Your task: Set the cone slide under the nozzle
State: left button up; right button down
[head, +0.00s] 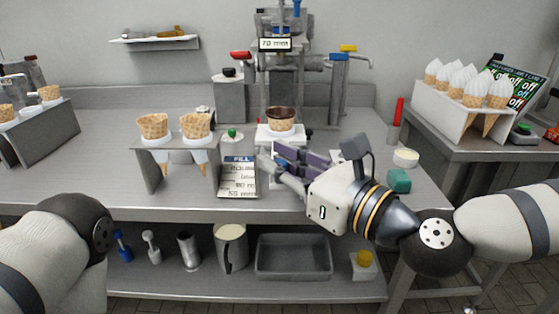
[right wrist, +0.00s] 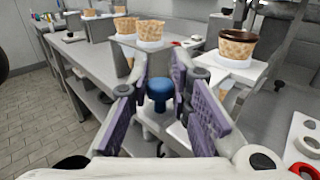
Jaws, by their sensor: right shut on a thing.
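The cone slide (head: 268,135) is a white plate at the front of the filling machine (head: 283,84). A waffle cone (head: 281,124) with a dark brown rim stands upright in it. The slide (right wrist: 228,66) and cone (right wrist: 237,47) also show in the right wrist view. My right gripper (head: 272,160) is low in front of the slide. Its purple-padded fingers (right wrist: 163,95) are shut on a blue knob (right wrist: 159,92). The nozzle tip is not clear in the head view, so I cannot tell how exactly the cone lines up with it. My left gripper is out of view.
A grey stand with two empty cones (head: 196,126) is left of the slide, beside a FILL card (head: 239,172). A rack of white-topped cones (head: 450,107) stands at the right. A teal block (head: 399,181) lies near my right arm. A lower shelf holds a grey bin (head: 293,258).

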aim_at(280, 138)
jog(key=w+b, duration=0.1)
jog(key=w, duration=0.1)
jog(key=w+b, duration=0.1)
jog(key=w, duration=0.2)
jog(key=w+b, duration=0.1)
jog(key=w, duration=0.1)
jog(key=shift+w+f, duration=0.3)
jog(key=shift+f, duration=0.05)
jog(key=shift+w+r, duration=0.15)
jog(key=shift+w, duration=0.1)
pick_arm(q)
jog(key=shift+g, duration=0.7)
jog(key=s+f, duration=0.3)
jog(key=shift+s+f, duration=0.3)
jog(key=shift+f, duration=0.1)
pick_arm(e)
jog(key=shift+r, duration=0.15)
jog(key=c, duration=1.5)
grip_release()
jog(key=shift+a, duration=0.1)
